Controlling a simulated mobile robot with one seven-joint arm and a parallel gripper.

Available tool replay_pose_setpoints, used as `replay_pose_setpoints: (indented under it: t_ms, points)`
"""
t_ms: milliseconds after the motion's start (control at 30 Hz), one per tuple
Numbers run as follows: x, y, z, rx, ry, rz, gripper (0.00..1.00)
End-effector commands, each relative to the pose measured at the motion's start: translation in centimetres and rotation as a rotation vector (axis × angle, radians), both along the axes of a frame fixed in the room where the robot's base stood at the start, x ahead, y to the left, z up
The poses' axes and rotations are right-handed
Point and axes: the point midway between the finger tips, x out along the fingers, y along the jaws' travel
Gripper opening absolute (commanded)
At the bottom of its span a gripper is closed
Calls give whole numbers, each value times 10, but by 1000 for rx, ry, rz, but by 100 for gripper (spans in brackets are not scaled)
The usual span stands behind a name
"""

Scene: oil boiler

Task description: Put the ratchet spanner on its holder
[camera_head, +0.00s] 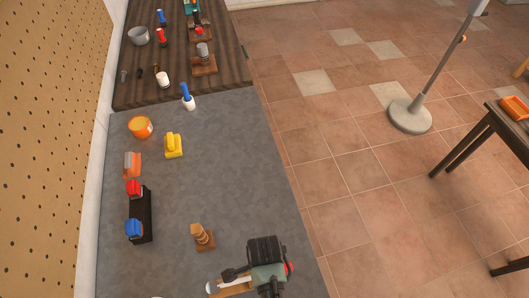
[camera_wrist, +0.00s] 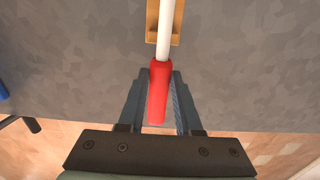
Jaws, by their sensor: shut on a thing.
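A tool with a red handle (camera_wrist: 158,88) and a white shaft (camera_wrist: 164,35) lies between the fingers of my gripper (camera_wrist: 159,75) in the wrist view. It looks like the ratchet spanner. My gripper is shut on the red handle. The shaft runs over a narrow wooden piece (camera_wrist: 178,20), seemingly a holder; I cannot tell whether they touch. The tool's far end is cut off there. In the head view, my gripper is at the bottom edge, with a white rounded end (camera_head: 211,287) and a tan wooden piece (camera_head: 238,289) beside it.
A stepped wooden block (camera_head: 202,237) stands just beyond my gripper. A black rack (camera_head: 148,207) holds red and blue items. A yellow item (camera_head: 173,146) and an orange cup (camera_head: 141,127) stand farther back. The pegboard (camera_head: 50,120) borders the left; the bench's middle is clear.

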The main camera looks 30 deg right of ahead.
Motion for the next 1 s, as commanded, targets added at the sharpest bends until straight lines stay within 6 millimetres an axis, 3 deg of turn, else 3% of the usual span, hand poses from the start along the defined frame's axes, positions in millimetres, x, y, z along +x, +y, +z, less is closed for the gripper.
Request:
replay_pose_setpoints:
  t_ms: [533, 1000]
  points:
    - [1, -1, -1, -1, -2, 0, 0]
    - [1, -1, -15, 0, -1, 0, 0]
